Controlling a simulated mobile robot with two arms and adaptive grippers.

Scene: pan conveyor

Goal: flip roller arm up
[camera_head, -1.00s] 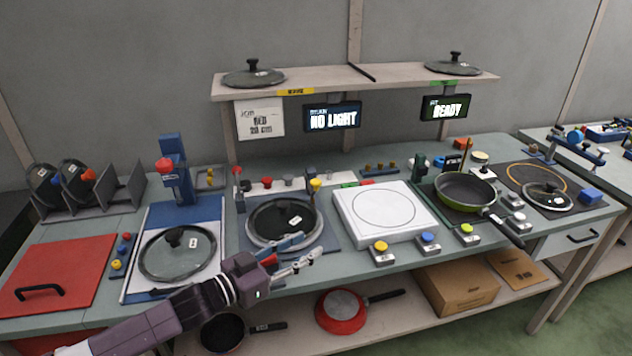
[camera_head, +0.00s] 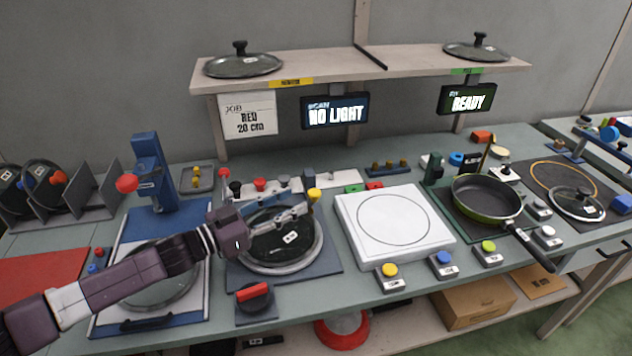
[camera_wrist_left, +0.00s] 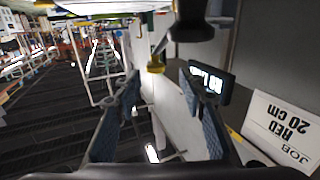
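A yellow knob (camera_head: 314,194) stands at the back right of the round lid station; it seems to belong to the roller arm, whose full shape I cannot make out. The knob also shows in the left wrist view (camera_wrist_left: 155,67), ahead of and between my fingers. My left gripper (camera_head: 300,207) reaches over the glass lid (camera_head: 280,243) with its tips close to the knob. In the left wrist view its two blue-grey fingers (camera_wrist_left: 165,95) are spread with nothing between the pads. Contact with the knob cannot be told. My right gripper is out of view.
A red-handled switch (camera_head: 253,291) sits in front of the lid station. A white plate unit (camera_head: 350,225) stands to its right, a green pan (camera_head: 487,198) farther right.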

